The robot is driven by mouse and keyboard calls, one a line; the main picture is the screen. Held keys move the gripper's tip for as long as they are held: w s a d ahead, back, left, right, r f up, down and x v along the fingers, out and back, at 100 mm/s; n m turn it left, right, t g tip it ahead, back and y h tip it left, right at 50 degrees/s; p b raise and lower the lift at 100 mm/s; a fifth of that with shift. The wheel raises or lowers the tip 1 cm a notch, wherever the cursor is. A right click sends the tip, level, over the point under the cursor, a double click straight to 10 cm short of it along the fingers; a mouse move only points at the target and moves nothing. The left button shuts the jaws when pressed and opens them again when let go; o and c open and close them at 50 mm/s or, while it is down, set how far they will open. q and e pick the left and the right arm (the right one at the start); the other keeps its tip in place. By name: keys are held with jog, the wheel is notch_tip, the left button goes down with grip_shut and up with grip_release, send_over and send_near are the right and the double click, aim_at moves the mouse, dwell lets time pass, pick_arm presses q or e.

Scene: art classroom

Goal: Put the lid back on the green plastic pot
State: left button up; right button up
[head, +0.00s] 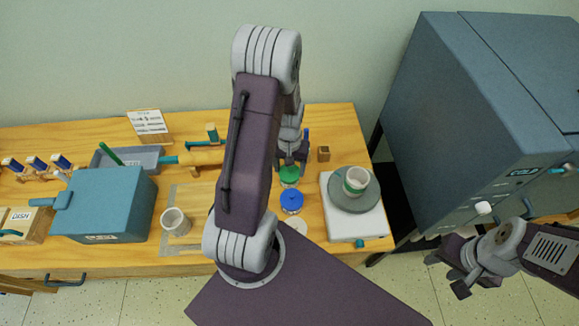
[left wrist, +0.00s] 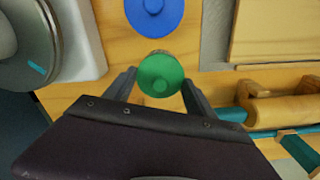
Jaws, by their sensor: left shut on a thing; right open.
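A round green lid (head: 289,174) with a small knob is near the right part of the wooden table. In the left wrist view the green lid (left wrist: 161,74) lies between the fingertips. My left gripper (head: 291,162) reaches down from above and is shut on it. The green pot's body cannot be told apart below the lid, so I cannot tell whether the lid rests on it. My right gripper (head: 448,275) is open and empty, low at the right, off the table.
A blue-lidded jar (head: 291,200) stands just in front of the green lid; its blue top (left wrist: 154,14) shows in the wrist view. A white wheel base (head: 355,224) with a grey disc and a cup is at right. A wooden roller (head: 203,158) lies left. A large kiln-like cabinet (head: 455,130) stands right.

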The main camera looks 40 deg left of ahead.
dwell(0.5)
pick_arm(q)
jog(key=o, duration=1.6)
jog(key=shift+r+p, duration=3.45)
jog(key=shift+r, duration=0.15)
jog(key=shift+f, duration=0.1)
grip_shut()
jog(key=shift+f, duration=0.15)
